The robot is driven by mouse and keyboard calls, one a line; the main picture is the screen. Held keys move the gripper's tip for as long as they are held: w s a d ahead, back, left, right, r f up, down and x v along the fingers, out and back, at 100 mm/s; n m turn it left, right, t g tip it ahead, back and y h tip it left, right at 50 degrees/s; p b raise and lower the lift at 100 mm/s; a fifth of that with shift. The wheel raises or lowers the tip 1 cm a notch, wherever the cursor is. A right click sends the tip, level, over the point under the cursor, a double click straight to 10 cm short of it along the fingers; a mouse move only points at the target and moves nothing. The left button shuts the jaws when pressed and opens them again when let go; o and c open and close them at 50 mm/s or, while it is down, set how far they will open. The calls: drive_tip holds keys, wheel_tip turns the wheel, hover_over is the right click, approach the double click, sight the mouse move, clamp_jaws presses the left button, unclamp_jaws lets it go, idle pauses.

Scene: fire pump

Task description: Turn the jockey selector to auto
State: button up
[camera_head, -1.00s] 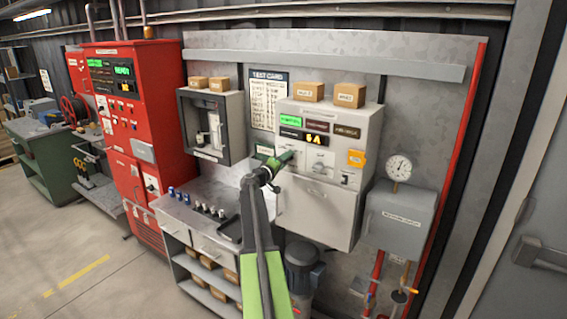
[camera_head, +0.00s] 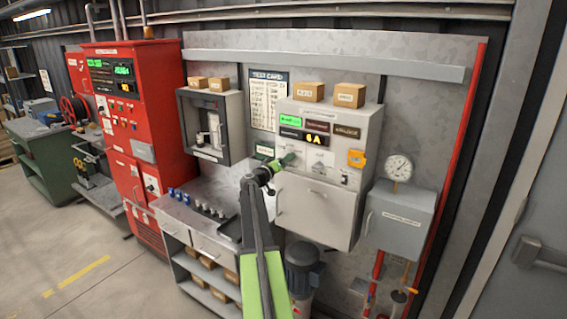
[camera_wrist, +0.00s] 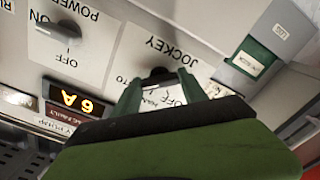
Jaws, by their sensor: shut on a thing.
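The jockey selector is a small black knob (camera_wrist: 158,76) under the JOCKEY label, seen upside down in the wrist view. OFF and HAND labels show beside it, and a label ending in "TO" is partly covered. My gripper (camera_wrist: 161,90) has its green fingers on either side of the knob, shut on it. The knob's exact pointing direction is hard to tell. In the head view my gripper (camera_head: 284,161) is at the left of the grey control panel (camera_head: 347,119) and hides the selector.
A power switch (camera_wrist: 62,30) and a lit amber "6 A" display (camera_wrist: 75,98) are nearby on the panel. A green-and-grey labelled block (camera_wrist: 255,58) sits close to the fingers. Boxes (camera_head: 348,95) stand on the panel; a counter (camera_head: 190,212) is below left.

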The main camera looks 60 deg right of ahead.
drive_tip(key=shift+w, duration=0.1)
drive_tip(key=o, duration=1.4)
drive_tip(key=shift+c, duration=0.2)
drive_tip(key=a, duration=1.7)
drive_tip(key=shift+a, duration=0.2)
